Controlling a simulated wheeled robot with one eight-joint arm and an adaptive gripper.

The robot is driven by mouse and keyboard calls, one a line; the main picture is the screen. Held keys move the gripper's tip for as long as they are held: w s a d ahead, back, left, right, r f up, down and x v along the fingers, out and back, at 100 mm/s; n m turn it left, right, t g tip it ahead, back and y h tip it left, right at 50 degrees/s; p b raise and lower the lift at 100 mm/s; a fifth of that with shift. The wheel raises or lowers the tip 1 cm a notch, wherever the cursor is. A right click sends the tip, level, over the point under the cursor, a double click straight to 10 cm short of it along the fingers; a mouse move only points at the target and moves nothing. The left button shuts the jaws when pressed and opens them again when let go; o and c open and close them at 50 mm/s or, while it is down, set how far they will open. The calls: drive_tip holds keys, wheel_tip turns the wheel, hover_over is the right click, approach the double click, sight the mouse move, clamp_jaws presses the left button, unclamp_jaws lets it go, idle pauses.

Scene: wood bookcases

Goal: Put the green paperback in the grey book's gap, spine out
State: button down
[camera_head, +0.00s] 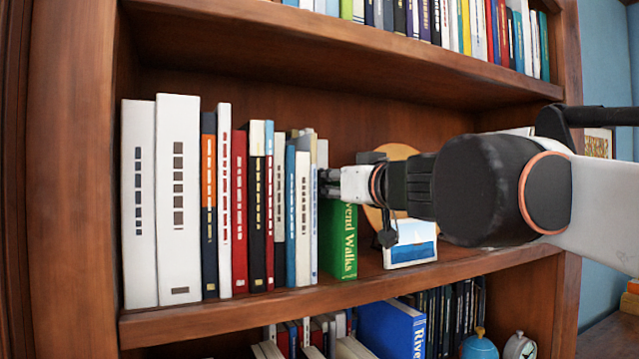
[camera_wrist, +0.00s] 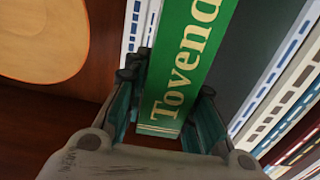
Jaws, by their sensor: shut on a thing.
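The green paperback (camera_head: 338,240) stands upright near the right end of the book row, its spine with pale lettering facing out. My gripper (camera_head: 335,180) is shut on its upper part, reaching in from the right. The wrist view shows the green spine (camera_wrist: 180,80) between my two fingers (camera_wrist: 168,125). A plain dark grey surface (camera_wrist: 262,60) lies beside the spine in the wrist view; I cannot tell whether it is the grey book. The gap is not clearly visible. I cannot tell whether the paperback's bottom touches the shelf.
Several upright books (camera_head: 180,200) fill the shelf's left side. A round wooden plate (camera_head: 400,152) and a small sailboat picture (camera_head: 410,245) stand to the right of the paperback, close to my arm. The shelf board (camera_head: 470,262) is bare farther right. Another shelf (camera_head: 330,35) runs above.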

drive_tip(key=c, duration=1.2)
unclamp_jaws()
drive_tip(key=shift+c, duration=0.2)
drive_tip(key=shift+s, duration=0.15)
drive_tip(key=v, duration=1.1)
drive_tip(key=shift+s+d, duration=0.15)
drive_tip(key=shift+s, duration=0.25)
